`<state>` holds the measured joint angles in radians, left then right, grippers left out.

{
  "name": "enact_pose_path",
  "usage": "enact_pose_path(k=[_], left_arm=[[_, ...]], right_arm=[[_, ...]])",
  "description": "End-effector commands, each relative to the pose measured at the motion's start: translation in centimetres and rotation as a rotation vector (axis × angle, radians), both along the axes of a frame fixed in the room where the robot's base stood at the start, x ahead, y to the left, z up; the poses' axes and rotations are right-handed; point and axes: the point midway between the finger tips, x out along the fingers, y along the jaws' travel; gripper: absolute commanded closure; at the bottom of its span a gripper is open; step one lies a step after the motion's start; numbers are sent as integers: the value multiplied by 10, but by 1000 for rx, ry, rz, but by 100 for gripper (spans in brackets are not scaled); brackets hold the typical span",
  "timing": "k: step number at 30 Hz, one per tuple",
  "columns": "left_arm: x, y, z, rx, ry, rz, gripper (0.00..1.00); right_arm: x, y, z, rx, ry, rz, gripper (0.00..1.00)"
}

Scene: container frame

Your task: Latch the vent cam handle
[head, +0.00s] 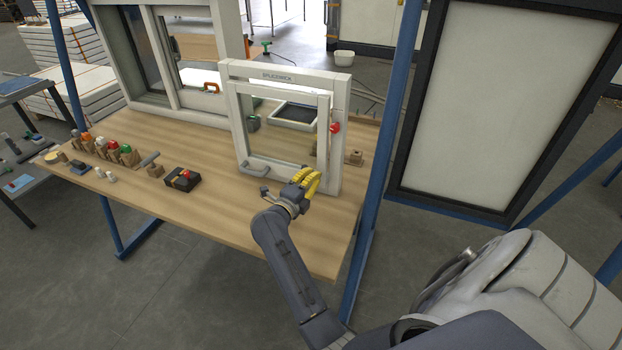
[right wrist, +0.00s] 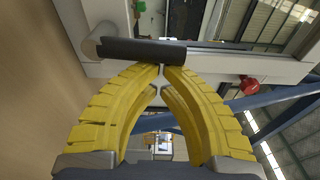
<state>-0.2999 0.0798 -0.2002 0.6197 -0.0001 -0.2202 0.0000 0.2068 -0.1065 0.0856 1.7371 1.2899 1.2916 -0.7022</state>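The small white vent window frame (head: 337,158) stands upright on the wooden bench. In the right wrist view a dark grey cylindrical handle (right wrist: 145,50) on a round light base lies across the view just beyond my fingertips. My right gripper (head: 316,178), with yellow fingers, is at the frame's lower right corner in the head view and hides what is behind it. In the right wrist view its fingertips (right wrist: 162,68) meet, with the handle in front of them, not between them; contact is unclear. A grey handle (head: 253,170) also shows at the frame's lower left. My left gripper is not in view.
A red knob (head: 335,127) sits on the frame's right side; it also shows in the right wrist view (right wrist: 250,86). A black box with a red button (head: 183,180) and several coloured parts lie left on the bench (head: 215,225). A blue post (head: 378,180) stands close right.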

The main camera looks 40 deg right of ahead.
Motion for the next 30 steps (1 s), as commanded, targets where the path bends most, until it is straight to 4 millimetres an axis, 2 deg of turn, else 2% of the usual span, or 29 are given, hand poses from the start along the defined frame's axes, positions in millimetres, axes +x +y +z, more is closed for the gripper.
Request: enact_pose_path(k=[20,23,30], left_arm=[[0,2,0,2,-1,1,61],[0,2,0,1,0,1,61],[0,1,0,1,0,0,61]], right_arm=[[1,0,3,1,-4,-1,100],[1,0,11,1,-7,0,100],[1,0,47,2,-8,-1,100]])
